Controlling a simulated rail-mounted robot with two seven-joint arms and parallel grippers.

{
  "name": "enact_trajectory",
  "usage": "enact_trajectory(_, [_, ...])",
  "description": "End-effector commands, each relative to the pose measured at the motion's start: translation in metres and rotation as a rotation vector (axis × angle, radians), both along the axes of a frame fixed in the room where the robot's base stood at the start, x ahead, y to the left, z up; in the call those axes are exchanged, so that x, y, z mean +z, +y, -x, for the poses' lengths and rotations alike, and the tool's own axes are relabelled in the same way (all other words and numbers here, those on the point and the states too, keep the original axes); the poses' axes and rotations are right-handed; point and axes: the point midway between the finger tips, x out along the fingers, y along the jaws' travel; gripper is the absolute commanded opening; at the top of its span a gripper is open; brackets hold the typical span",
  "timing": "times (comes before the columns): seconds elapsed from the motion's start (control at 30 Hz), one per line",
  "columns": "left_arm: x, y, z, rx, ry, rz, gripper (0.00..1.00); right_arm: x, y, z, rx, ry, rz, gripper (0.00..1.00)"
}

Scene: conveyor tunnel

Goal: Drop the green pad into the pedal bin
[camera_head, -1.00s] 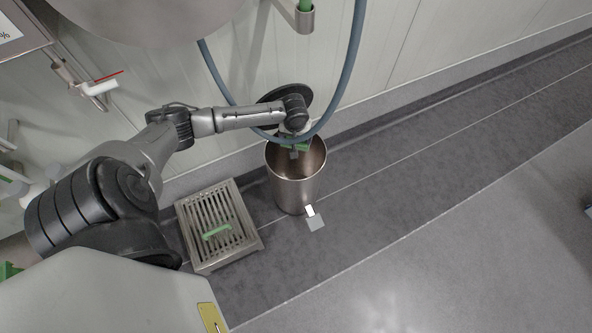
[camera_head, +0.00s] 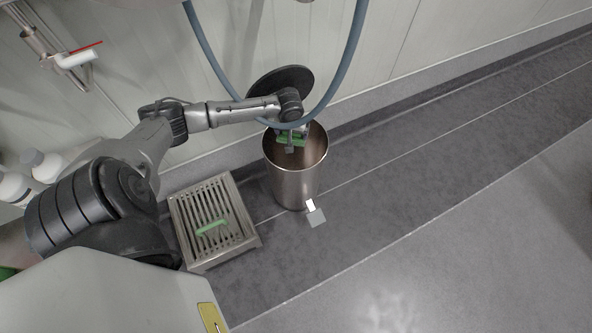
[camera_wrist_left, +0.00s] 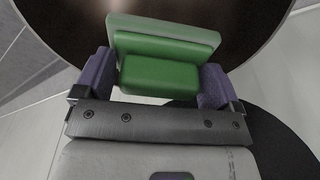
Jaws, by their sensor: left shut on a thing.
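The pedal bin (camera_head: 294,187) is a tall steel cylinder standing on the floor by the wall. Its round dark lid (camera_head: 268,84) is up. My left gripper (camera_head: 291,146) is over the bin's open mouth and is shut on the green pad (camera_head: 290,139). In the left wrist view the green pad (camera_wrist_left: 160,76), with a paler green layer along its far side, sits between the two purple-grey fingers of the left gripper (camera_wrist_left: 158,84). The dark bin interior shows beyond it. The right gripper is not in view.
A slatted metal grate (camera_head: 186,222) with a green-handled item (camera_head: 212,227) on it stands left of the bin. A blue hose (camera_head: 342,85) hangs in a loop across my left forearm in the picture. The floor to the right is clear.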

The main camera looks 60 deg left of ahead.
Motion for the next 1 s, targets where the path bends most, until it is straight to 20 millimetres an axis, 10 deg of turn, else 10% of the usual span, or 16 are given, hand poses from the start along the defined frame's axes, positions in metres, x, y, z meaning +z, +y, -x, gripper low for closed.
enact_trajectory(0.37, [-0.005,0.000,0.000,0.000,-0.001,-0.001,0.66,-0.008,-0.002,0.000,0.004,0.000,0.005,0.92])
enact_trajectory(0.4, [-0.005,0.000,0.000,0.000,-0.001,-0.001,0.90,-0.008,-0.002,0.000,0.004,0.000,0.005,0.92])
enact_trajectory(0.5, [-0.006,0.000,0.000,0.000,-0.001,-0.001,1.00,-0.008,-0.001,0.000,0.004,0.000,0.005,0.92])
enact_trajectory(1.0, [0.031,-0.003,0.003,-0.002,-0.001,-0.002,1.00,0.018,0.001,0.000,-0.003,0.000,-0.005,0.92])
